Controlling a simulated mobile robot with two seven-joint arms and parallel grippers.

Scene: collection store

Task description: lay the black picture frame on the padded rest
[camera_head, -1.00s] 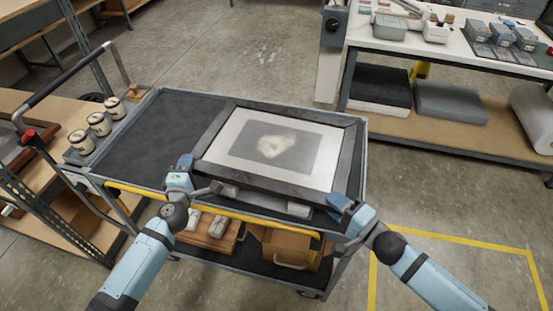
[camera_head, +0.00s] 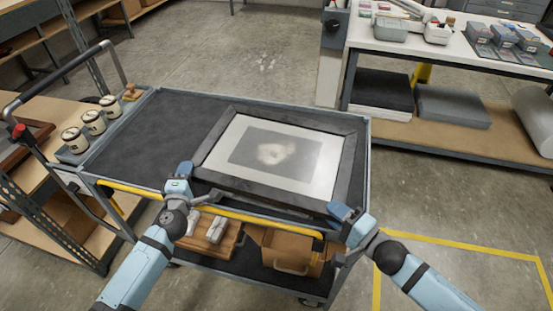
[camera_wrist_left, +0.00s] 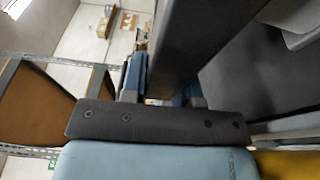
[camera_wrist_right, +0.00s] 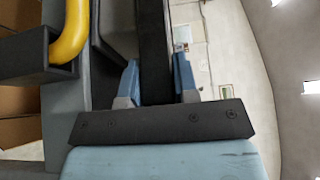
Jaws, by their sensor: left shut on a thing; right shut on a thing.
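The black picture frame (camera_head: 270,190), with a pale mount and a blurred grey picture, lies almost flat over the right half of the cart's top. My left gripper (camera_head: 184,170) is shut on its near left corner, and my right gripper (camera_head: 345,211) on its near right corner. The frame's dark edge shows between the fingers in the left wrist view (camera_wrist_left: 180,45) and the right wrist view (camera_wrist_right: 156,50). The padded rest cannot be made out in the head view; the frame covers that area. A pale grey block (camera_wrist_left: 292,38) shows beside the frame in the left wrist view.
The cart's dark top (camera_head: 150,135) is bare on the left. Several lidded jars (camera_head: 94,122) stand in a tray at its left end. A yellow rail (camera_head: 225,211) runs along the near side. A bench (camera_head: 470,55) stands at the back right.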

